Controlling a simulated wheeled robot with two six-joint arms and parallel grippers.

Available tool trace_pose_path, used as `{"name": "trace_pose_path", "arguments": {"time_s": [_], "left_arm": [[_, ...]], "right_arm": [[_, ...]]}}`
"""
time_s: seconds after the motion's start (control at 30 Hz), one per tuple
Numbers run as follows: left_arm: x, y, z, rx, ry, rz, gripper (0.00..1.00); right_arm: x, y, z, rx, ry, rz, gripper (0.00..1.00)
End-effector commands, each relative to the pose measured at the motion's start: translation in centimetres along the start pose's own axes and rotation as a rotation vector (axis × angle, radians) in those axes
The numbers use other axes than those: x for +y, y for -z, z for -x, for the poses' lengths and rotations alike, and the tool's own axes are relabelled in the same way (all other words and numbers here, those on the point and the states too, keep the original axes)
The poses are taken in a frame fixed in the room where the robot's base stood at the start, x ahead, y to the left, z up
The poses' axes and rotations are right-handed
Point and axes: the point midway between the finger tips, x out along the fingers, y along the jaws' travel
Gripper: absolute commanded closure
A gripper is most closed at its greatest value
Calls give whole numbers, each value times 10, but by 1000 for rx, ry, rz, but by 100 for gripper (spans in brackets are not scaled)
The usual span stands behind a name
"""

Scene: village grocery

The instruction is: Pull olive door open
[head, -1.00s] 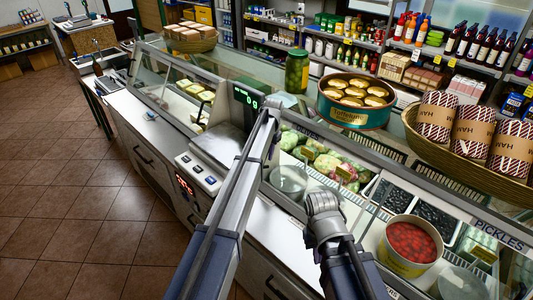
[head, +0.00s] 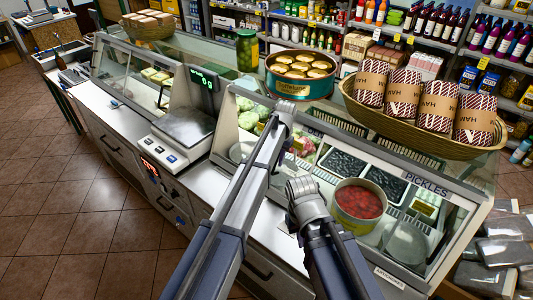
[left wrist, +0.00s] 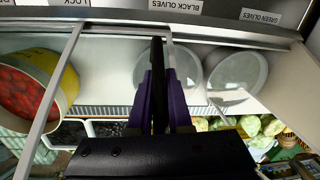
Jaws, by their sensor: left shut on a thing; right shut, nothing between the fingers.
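My left gripper (head: 285,108) reaches over the glass-fronted deli counter. In the left wrist view its purple fingers (left wrist: 158,98) are shut on a narrow dark upright bar (left wrist: 157,58), which seems to be the olive door's handle. A light frame edge (left wrist: 170,48) stands beside the bar. Labels for black olives (left wrist: 177,6) and green olives (left wrist: 261,16) show upside down on the sill above. How far the door stands open I cannot tell; in the head view my arm hides much of it. My right gripper (head: 303,188) is shut and empty, low over the counter front.
A tub of red food (head: 360,228) and trays of dark food sit behind the glass, right of my arms. A scale (head: 187,127) stands at left. A round tin (head: 300,86) and a basket of hams (head: 430,130) stand on top. Tiled floor lies clear at left.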

Motion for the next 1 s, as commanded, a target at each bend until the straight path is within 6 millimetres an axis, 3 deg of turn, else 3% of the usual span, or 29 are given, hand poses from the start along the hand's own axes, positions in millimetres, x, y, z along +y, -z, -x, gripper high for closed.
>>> {"name": "trace_pose_path", "arguments": {"time_s": [0.1, 0.3, 0.87, 0.9, 1.0], "left_arm": [[27, -6, 3, 1, -1, -4, 100], [52, -10, 5, 1, -1, -2, 100], [62, -10, 6, 1, -1, 0, 100], [62, -10, 6, 1, -1, 0, 79], [62, -10, 6, 1, -1, 0, 68]], "right_arm": [[0, 0, 0, 0, 0, 0, 100], [0, 0, 0, 0, 0, 0, 100], [0, 0, 0, 0, 0, 0, 100], [0, 0, 0, 0, 0, 0, 100], [0, 0, 0, 0, 0, 0, 100]]}}
